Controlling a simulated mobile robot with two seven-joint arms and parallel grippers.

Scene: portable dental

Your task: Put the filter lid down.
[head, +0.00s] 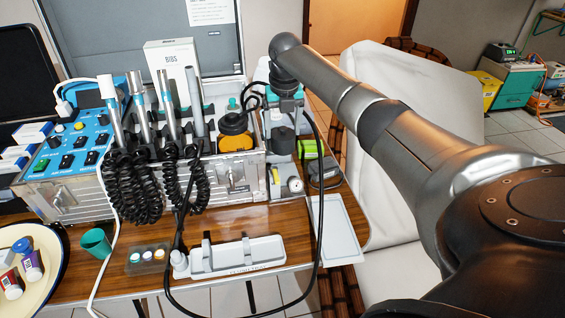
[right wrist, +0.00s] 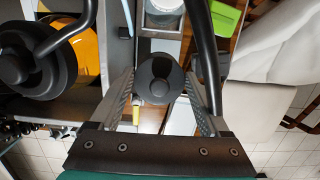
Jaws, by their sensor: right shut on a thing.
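The filter lid, a round dark disc with a knob (right wrist: 158,84), sits between the two fingers of my right gripper (right wrist: 159,94) in the right wrist view. The gripper is shut on it. In the head view my right gripper (head: 285,98) points down above the grey unit (head: 280,180) at the right end of the metal case. The lid is hard to make out there against the dark parts below the gripper. From these views I cannot tell whether the lid touches anything beneath. My left gripper is not in view.
A yellow pot with a black top (head: 235,132) stands left of the gripper. A green box (head: 309,149) is close on the right. Dark hoses loop near the gripper. An empty pale tray (head: 335,235) lies at the table's right edge; a white holder (head: 238,257) lies in front.

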